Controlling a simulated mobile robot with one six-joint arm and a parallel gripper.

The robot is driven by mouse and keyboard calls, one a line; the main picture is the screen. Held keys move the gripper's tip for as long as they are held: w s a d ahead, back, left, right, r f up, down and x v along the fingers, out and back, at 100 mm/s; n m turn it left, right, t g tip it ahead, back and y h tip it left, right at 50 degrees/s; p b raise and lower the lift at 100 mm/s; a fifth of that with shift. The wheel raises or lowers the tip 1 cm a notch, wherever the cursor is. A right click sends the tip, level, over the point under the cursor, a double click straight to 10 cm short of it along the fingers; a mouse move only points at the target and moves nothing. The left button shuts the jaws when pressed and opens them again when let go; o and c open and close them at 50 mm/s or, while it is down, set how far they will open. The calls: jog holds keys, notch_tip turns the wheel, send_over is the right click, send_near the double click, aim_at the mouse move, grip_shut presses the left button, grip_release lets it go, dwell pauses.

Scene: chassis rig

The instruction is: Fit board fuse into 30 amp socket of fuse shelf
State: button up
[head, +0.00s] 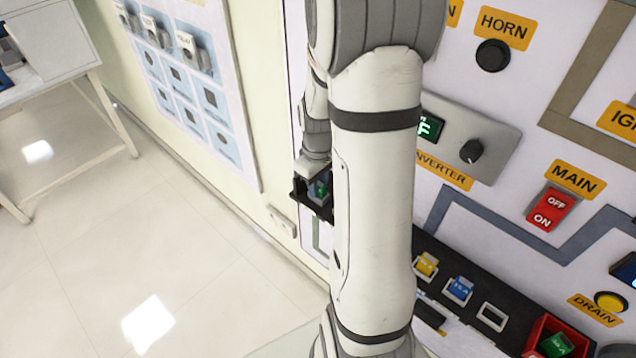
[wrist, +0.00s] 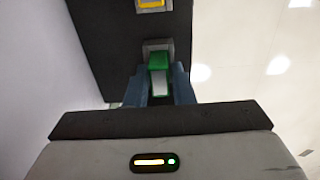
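My gripper (wrist: 160,88) is closed around a green fuse (wrist: 158,62) with a pale front face, one blue-grey finger on each side. The fuse is at a grey-framed socket (wrist: 152,44) on the black fuse shelf (wrist: 105,35); I cannot tell how deep it sits. In the head view my gripper (head: 318,188) is small and partly hidden by my arm, with green showing between its fingers. The fuse shelf (head: 452,328) also shows right of my arm, with a yellow fuse (head: 426,264), a blue fuse (head: 460,289) and an empty socket (head: 492,316).
A red bin (head: 537,334) with a green fuse (head: 557,345) stands at the shelf's right end. The wall panel carries a HORN button (head: 493,55), a red MAIN switch (head: 550,208) and a converter knob (head: 471,151). The floor at left is clear. A white table (head: 75,75) stands far left.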

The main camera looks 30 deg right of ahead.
jog(key=o, duration=0.4)
notch_tip(320, 180, up, 8)
jog(key=shift+f, duration=0.1)
dwell(0.4)
dwell(0.4)
